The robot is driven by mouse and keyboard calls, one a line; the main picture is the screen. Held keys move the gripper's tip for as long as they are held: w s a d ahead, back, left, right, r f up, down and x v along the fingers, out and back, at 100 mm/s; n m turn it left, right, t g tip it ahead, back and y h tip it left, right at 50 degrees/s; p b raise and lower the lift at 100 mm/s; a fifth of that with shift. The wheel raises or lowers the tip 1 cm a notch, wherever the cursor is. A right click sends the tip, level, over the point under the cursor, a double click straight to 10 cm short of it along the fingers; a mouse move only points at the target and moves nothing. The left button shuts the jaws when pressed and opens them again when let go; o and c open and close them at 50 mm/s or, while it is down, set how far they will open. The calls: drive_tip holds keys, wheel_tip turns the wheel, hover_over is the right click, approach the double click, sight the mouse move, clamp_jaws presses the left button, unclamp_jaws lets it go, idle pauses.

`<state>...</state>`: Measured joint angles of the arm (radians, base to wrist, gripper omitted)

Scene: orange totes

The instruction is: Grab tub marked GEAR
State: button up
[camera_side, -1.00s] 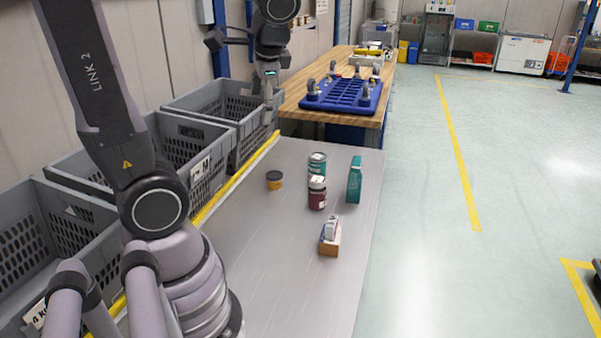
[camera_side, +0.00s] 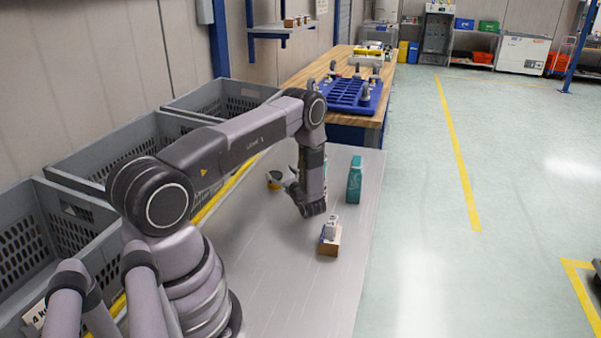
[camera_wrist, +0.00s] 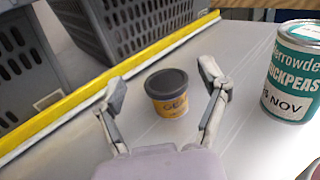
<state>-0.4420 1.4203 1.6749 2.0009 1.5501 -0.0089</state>
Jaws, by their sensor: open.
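The tub marked GEAR (camera_wrist: 171,97) is a small round yellow-orange tub with a dark grey lid. It stands upright on the grey table, and only "GE" of its label reads clearly. My gripper (camera_wrist: 161,84) is open in the wrist view, with one finger on each side of the tub and a gap on both sides. In the side view the tub (camera_side: 274,180) stands just left of my gripper (camera_side: 283,182) and is partly hidden by it.
A teal-and-white can (camera_wrist: 293,75) stands to the tub's right. A teal carton (camera_side: 355,180) and a small brown box (camera_side: 330,241) with white items are on the table (camera_side: 300,290). Grey crates (camera_side: 130,150) line the left, behind a yellow edge strip (camera_wrist: 60,112).

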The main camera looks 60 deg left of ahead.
drive_tip(key=f, duration=0.1)
drive_tip(key=f+m+t, duration=0.1)
drive_tip(key=f, duration=0.1)
drive_tip(key=shift+s+f, duration=0.1)
drive_tip(key=shift+s, duration=0.15)
drive_tip(key=shift+a+f, duration=0.15)
drive_tip(key=shift+a, duration=0.25)
drive_tip(key=a, duration=0.6)
drive_tip(key=shift+w+a, duration=0.25)
drive_tip(key=shift+a, duration=0.1)
drive_tip(key=c, duration=1.1)
